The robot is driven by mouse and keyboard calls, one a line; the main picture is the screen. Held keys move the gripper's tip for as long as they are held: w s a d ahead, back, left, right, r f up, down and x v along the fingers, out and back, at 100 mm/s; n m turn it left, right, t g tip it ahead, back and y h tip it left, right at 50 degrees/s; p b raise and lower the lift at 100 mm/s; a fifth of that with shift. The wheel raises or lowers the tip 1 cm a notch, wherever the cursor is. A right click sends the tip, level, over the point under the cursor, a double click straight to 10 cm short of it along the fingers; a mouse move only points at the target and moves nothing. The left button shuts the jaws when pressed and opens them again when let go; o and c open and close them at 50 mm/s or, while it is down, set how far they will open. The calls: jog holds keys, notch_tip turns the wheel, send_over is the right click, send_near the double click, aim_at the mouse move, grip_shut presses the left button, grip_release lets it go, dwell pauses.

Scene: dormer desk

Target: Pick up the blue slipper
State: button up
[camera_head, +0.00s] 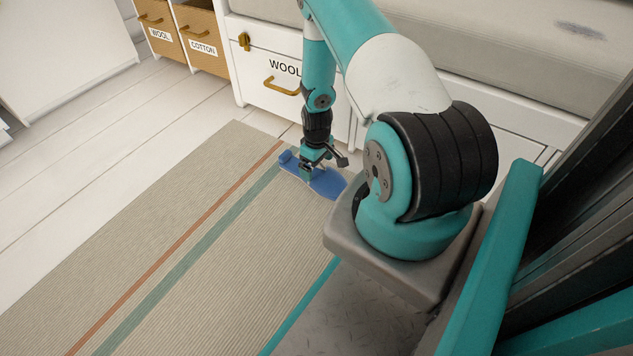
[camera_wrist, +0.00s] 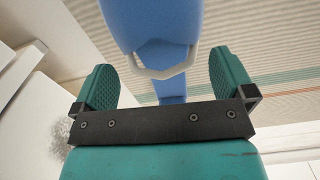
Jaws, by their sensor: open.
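The blue slipper (camera_head: 328,183) lies on the striped rug in the head view, near the drawer front. My gripper (camera_head: 312,172) is low over the slipper, pointing down, and hides part of it. In the wrist view the slipper (camera_wrist: 160,25) shows ahead of and between the two teal finger pads of my gripper (camera_wrist: 165,82). The fingers are apart, with the slipper's pale-edged opening between and beyond them. I cannot tell whether either finger touches the slipper.
The striped rug (camera_head: 200,230) lies on a pale plank floor (camera_head: 90,190). A white drawer marked WOOL (camera_head: 270,85) stands close behind my gripper. Wooden bins (camera_head: 205,50) stand at the back left. The rug to the left is clear.

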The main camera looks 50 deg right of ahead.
notch_tip(320, 180, down, 3)
jog(key=shift+r+b, duration=0.1)
jog(key=shift+b, duration=0.6)
jog(key=shift+r, duration=0.1)
jog(key=shift+c, duration=0.2)
jog(key=c, duration=0.9)
jog(key=shift+o, duration=0.2)
jog(key=shift+r, duration=0.1)
